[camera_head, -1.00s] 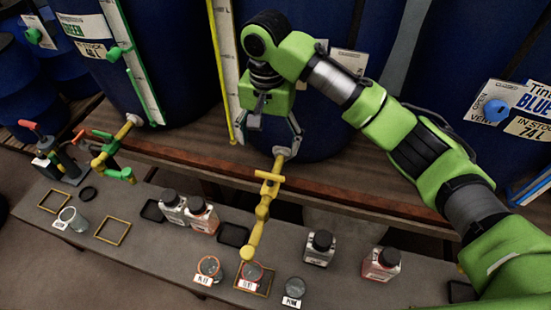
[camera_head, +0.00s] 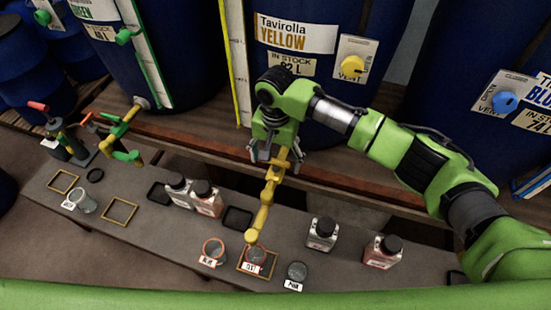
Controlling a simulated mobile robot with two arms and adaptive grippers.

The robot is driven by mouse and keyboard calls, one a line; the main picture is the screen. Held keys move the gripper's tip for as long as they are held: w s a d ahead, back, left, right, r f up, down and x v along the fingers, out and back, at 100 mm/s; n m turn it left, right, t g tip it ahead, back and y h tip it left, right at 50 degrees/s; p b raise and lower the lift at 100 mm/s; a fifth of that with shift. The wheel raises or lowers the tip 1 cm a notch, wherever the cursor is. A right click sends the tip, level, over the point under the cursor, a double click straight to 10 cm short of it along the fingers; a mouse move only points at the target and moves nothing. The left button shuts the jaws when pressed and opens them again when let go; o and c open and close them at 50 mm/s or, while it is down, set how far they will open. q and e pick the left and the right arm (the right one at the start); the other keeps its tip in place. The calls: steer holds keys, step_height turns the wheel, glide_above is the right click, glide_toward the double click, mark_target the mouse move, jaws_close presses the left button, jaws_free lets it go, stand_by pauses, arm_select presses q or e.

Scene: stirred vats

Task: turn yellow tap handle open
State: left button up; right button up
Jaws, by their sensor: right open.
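The yellow tap (camera_head: 266,200) comes out from the foot of the blue vat labelled Tavirolla Yellow (camera_head: 296,34) and hangs over the bench. Its yellow handle (camera_head: 281,167) sits near the top of the pipe. My right gripper (camera_head: 274,160) is open and reaches down at the handle, its fingers on either side of the upper tap; I cannot tell whether they touch it. A cup (camera_head: 256,256) stands below the tap's spout inside a yellow frame. My left gripper is out of view.
A green-handled tap (camera_head: 122,135) stands to the left. Several bottles, including one by the right arm (camera_head: 382,252), and cups such as the orange-rimmed one (camera_head: 213,250) stand on the grey bench (camera_head: 150,225). A yellow vent knob (camera_head: 352,64) is on the vat.

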steer(key=shift+c, duration=0.7)
steer(key=c, duration=1)
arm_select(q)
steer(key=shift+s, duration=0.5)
